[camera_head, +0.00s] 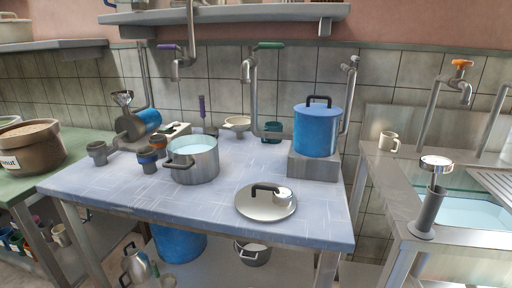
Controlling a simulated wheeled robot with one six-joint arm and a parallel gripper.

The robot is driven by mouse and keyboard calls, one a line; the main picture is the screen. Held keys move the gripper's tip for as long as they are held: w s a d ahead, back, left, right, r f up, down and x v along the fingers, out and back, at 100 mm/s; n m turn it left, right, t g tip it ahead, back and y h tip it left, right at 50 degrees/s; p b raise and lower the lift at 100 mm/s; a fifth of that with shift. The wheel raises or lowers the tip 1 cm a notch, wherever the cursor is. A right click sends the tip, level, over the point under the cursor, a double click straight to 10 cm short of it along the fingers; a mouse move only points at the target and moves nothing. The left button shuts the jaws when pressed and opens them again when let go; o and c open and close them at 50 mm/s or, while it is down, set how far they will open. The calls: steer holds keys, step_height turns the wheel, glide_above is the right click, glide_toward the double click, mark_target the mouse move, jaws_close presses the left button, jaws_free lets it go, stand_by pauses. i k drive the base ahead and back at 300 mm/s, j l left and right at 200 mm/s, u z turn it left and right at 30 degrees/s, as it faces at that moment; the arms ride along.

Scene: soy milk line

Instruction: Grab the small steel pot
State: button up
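A steel pot (194,163) with dark handles stands upright on the blue-patterned table, left of centre, and holds a pale bluish liquid. Its round steel lid (266,203), with a dark handle, lies flat on the table to its right. A smaller grey pot (253,256) with a dark handle sits on the shelf below the table, partly hidden by the table edge. I cannot tell which pot the task names. My gripper is not in view.
A blue lidded pot (316,132) stands on a grey block (313,165) at the table's back right. Dark cups (147,160) and a grinder-like machine (138,122) crowd the left. A sink (462,211) is at right. The table's front left is clear.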

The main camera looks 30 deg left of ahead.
mark_target(194, 159)
steer(key=u, duration=0.4)
steer(key=k+u, duration=0.1)
steer(key=u, duration=0.3)
steer(key=j+u, duration=0.1)
steer(key=u, duration=0.3)
steer(key=k+u, duration=0.1)
steer(key=u, duration=0.3)
